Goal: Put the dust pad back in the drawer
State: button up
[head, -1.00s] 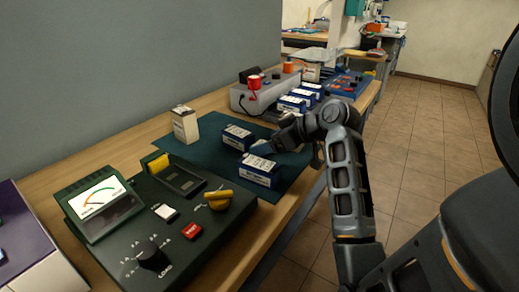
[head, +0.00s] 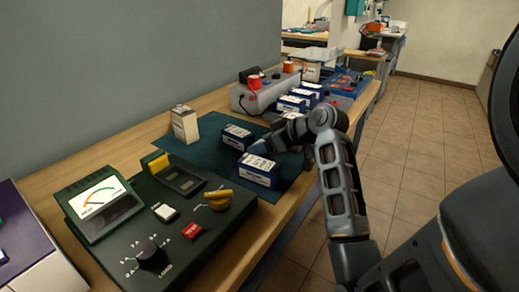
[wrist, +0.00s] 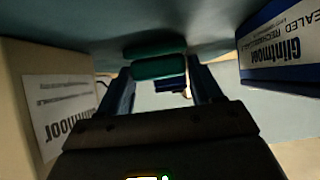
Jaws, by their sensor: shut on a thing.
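My gripper (head: 262,146) is low over the dark green mat on the bench, among the battery boxes in the head view. In the wrist view its two blue fingers (wrist: 160,80) are shut on a small green pad (wrist: 160,68), which looks like the dust pad. A second green shape (wrist: 153,48) shows right behind it; I cannot tell whether it is part of the same pad. The pad is hidden in the head view. I cannot make out a drawer in either view.
A blue-and-white box (head: 257,170) and another blue box (head: 237,137) stand close to my gripper. A cream box (head: 185,124) stands at the mat's back left. A green meter tester (head: 165,215) fills the near bench. A grey device (head: 262,97) stands beyond.

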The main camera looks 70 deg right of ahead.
jog(key=shift+c, duration=0.8)
